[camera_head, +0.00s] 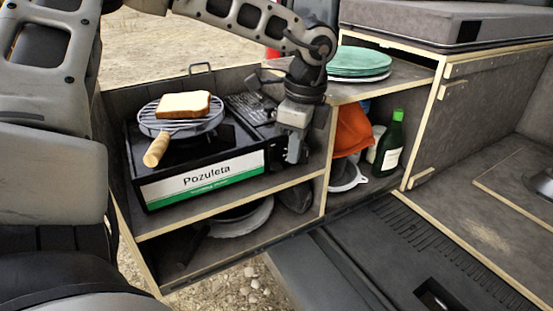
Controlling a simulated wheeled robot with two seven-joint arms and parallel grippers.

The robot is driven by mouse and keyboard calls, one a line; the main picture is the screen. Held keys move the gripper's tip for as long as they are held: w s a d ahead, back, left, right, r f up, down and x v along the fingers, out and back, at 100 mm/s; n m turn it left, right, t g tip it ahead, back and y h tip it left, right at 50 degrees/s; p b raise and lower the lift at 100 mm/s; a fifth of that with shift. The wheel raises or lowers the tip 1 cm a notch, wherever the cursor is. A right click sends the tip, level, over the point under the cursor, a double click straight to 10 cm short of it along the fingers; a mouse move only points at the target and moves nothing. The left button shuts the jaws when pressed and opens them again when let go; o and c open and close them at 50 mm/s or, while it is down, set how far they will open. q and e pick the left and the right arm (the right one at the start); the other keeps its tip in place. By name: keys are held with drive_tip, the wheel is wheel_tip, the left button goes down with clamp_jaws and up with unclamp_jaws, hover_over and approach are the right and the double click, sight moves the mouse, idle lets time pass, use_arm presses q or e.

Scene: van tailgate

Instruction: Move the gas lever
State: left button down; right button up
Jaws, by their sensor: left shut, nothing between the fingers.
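The black camping stove (153,177) stands on the upper shelf of the open kitchen box, with a white and green "Pozuleta" label on its front. My left gripper (291,156) points down at the stove's right front end. It is shut with nothing in it, close to the front face; I cannot tell whether it touches. The gas lever cannot be made out; the gripper covers that part of the stove. My right gripper is not in view.
A round grill rack (160,127) with a wooden handle sits over the burner and carries a bread slice (183,104). Green plates (358,61) are stacked at the right. A green bottle (389,144) and an orange item (351,131) stand in the compartment below.

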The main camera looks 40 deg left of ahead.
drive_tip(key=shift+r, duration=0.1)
